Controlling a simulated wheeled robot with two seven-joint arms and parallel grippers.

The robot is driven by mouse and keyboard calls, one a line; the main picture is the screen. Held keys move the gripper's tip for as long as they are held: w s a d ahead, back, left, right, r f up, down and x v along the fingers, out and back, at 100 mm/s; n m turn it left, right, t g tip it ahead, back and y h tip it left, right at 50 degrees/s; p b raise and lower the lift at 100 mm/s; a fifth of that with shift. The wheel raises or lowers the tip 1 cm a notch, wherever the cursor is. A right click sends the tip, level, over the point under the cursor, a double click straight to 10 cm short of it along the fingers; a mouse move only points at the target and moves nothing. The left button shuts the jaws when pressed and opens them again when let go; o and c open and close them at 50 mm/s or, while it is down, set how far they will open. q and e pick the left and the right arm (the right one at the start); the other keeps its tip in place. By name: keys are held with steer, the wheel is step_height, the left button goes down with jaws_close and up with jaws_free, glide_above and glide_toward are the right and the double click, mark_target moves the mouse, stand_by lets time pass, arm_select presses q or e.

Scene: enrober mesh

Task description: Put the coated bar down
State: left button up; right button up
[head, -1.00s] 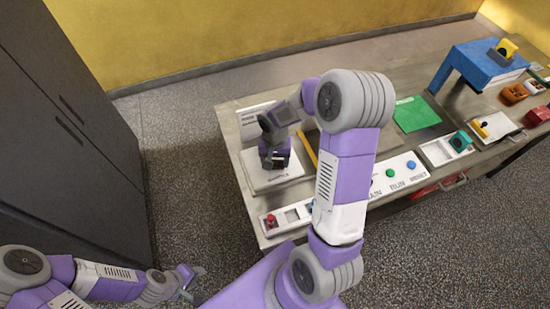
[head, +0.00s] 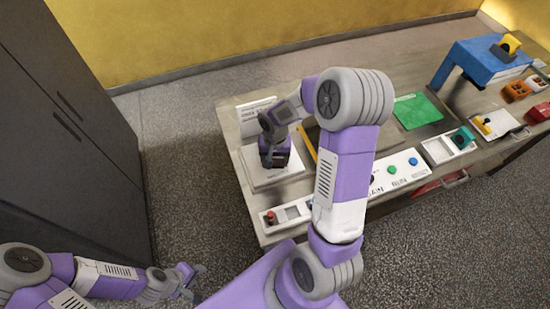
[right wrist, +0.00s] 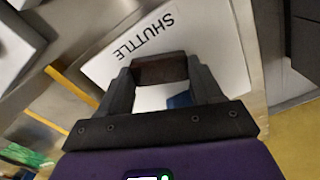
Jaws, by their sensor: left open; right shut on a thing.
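My right gripper (head: 274,163) hangs over the white plate (head: 262,186) at the left end of the bench. In the right wrist view the plate (right wrist: 112,66) reads "SHUTTLE". The right gripper (right wrist: 160,74) is shut on a dark brown coated bar (right wrist: 160,69), held crosswise between the fingertips. The bar is over the plate; I cannot tell whether it touches it. My left gripper (head: 190,280) is open and empty, low at the left, away from the bench.
A white sign (head: 256,115) stands behind the plate. A button panel (head: 392,172) and a small tray with a red knob (head: 270,218) line the front edge. A dark cabinet (head: 65,110) stands left.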

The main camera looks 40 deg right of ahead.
steer(key=shift+f, duration=0.15)
steer(key=o, duration=0.9)
steer(key=shift+r+p, duration=0.4)
steer(key=shift+r, duration=3.4)
steer(key=shift+r, duration=0.1)
